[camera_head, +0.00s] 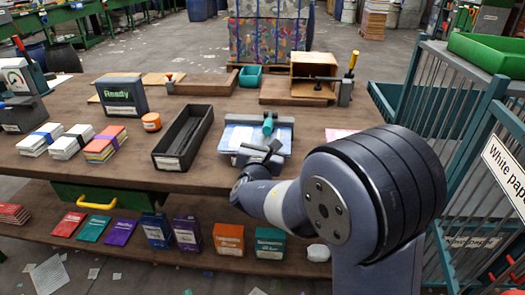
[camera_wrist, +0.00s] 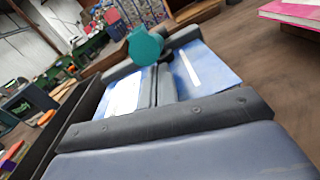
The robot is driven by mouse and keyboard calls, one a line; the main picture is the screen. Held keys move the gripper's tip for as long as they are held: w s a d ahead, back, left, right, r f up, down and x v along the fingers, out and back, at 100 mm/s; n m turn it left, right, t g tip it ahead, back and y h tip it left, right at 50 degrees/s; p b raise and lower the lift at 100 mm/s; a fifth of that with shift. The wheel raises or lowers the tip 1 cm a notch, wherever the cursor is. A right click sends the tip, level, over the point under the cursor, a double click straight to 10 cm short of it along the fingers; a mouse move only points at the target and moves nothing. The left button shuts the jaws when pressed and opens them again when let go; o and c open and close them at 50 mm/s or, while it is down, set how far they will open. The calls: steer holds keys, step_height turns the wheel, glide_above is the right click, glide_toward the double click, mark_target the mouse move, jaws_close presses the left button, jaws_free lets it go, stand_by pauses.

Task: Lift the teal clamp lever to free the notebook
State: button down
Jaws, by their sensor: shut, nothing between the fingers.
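The teal clamp lever (camera_head: 268,124) stands on a dark grey clamp at the back of the blue notebook (camera_head: 235,134) on the brown table. In the wrist view the round teal end of the lever (camera_wrist: 146,46) shows near the top, in front of the dark clamp bar (camera_wrist: 185,37). The blue notebook (camera_wrist: 210,72) lies flat under the clamp, with pale patches on its cover. My gripper (camera_head: 268,148) is over the near part of the notebook, its closed fingers (camera_wrist: 163,78) pointing toward the lever. The fingers are empty. I cannot tell whether they touch the lever.
A long black tray (camera_head: 160,160) stands left of the notebook. A pink book (camera_wrist: 292,12) lies to the right. Bundled booklets (camera_head: 104,144), an orange tub (camera_head: 151,121) and a grey "Ready" box (camera_head: 122,95) stand further left. An open cardboard box (camera_head: 314,67) stands behind.

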steer(key=shift+w, duration=0.45)
steer(key=shift+r, duration=0.1)
steer(key=shift+r+p, duration=0.35)
steer(key=shift+p, duration=0.65)
